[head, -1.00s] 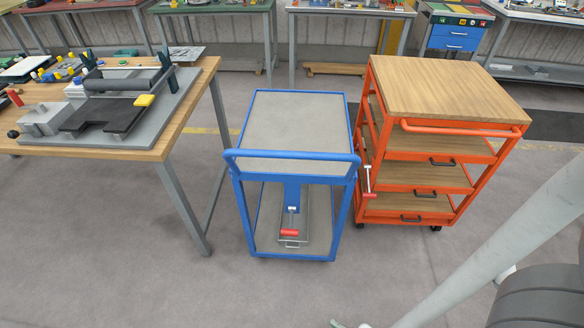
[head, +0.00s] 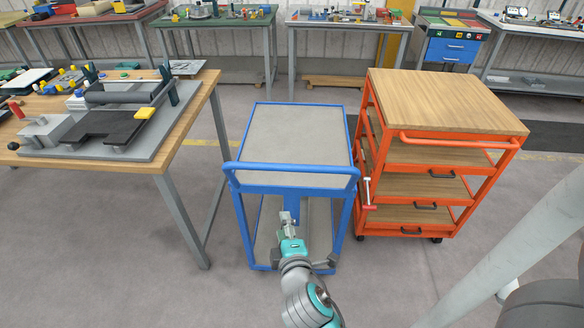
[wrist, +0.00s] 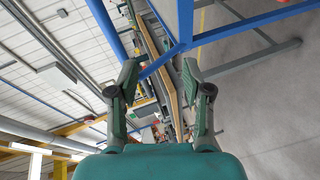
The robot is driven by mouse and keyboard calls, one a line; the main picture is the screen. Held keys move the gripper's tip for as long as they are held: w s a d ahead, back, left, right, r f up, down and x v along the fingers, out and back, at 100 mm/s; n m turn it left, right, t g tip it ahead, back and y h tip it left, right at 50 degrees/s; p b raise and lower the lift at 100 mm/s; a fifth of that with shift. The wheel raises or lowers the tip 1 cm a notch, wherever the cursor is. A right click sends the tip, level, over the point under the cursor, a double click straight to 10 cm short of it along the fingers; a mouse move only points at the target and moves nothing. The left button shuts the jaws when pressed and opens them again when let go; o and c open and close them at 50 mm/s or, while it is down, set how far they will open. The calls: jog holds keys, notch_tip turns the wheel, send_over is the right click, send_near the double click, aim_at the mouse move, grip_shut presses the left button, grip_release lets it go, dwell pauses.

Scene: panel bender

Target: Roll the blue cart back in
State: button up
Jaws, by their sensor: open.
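The blue cart (head: 298,138) stands on the floor between a wooden-topped bench and an orange cart. Its grey top is empty, and its push handle (head: 292,170) is on the near side. My gripper (head: 288,218) is in front of the cart's near side, below the handle level in the picture, and hides part of the lower shelf. In the wrist view my open gripper (wrist: 160,68) has nothing clearly between its fingers. Blue cart frame tubes (wrist: 185,22) show beyond and beside the fingers. Whether a finger touches the cart cannot be told.
The orange cart (head: 447,96) with a wooden top stands close on the right. The wooden-topped bench (head: 150,160), bearing a bending fixture (head: 105,125), is on the left. A pale pole (head: 530,250) crosses the lower right. The floor at the front left is clear.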

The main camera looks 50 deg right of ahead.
aim_at(292, 171)
jog(key=w+d+r+g+h, duration=0.25)
jog(key=d+r+h, duration=0.2)
jog(key=r, duration=0.25)
jog(key=shift+m+y, duration=0.4)
jog(key=shift+y, duration=0.05)
jog(key=x, duration=1.2)
grip_shut()
